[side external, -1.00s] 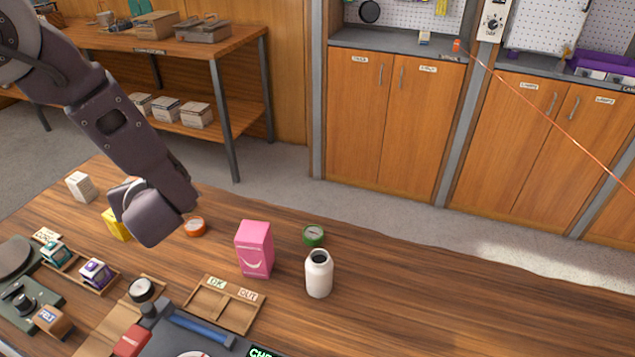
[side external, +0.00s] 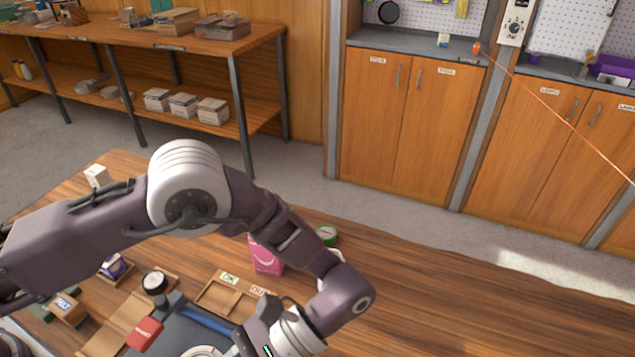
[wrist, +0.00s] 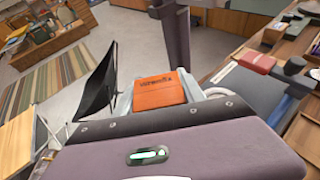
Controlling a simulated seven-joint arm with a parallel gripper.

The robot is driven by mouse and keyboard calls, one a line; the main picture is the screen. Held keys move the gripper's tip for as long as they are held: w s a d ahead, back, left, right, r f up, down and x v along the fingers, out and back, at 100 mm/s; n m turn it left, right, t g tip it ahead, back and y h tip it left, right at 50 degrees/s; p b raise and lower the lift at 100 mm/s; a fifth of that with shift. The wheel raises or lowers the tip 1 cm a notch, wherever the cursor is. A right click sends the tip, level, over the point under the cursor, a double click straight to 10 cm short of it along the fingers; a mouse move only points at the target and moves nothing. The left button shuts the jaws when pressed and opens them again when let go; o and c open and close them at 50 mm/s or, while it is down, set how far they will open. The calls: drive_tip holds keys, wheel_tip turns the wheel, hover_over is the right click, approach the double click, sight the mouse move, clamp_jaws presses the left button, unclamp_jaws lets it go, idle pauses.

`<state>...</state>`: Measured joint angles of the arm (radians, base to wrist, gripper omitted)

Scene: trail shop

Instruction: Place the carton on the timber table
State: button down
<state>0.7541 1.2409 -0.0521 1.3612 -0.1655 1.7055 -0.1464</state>
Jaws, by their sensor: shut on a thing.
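An orange carton (wrist: 160,92) with dark lettering sits between the jaws of my gripper (wrist: 152,85) in the wrist view. My gripper is shut on it and holds it up, with floor showing beyond. A pale timber table (wrist: 14,142) with thin legs is at the lower left of the wrist view, apart from the carton. In the side external view my wrist is low at the bottom centre; the carton and jaws do not show there.
A striped rug (wrist: 55,80) lies on the floor. The bench's right side is clear.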

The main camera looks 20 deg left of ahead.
drive_tip(key=w+d+r+n+h, duration=0.25)
drive_tip(key=d+n+h, duration=0.45)
drive_tip(key=d, duration=0.5)
drive_tip(key=w+d+r+n+h, duration=0.1)
drive_tip(key=w+d+n+h, duration=0.3)
drive_tip(key=d+n+h, duration=0.5)
drive_tip(key=w+d+n+t+h, duration=0.2)
drive_tip(key=w+d+n+t, duration=0.2)
drive_tip(key=w+t, duration=0.3)
drive_tip(key=w+d+n+t+h, duration=0.3)
drive_tip(key=w+n+t, duration=0.15)
drive_tip(key=w, duration=0.45)
drive_tip(key=f, duration=1)
drive_tip(key=shift+w+d+f, duration=0.1)
drive_tip(key=shift+w+f, duration=0.1)
drive_tip(key=shift+f, duration=0.2)
drive_tip(key=shift+f, duration=0.2)
drive_tip(key=c, duration=0.7)
unclamp_jaws()
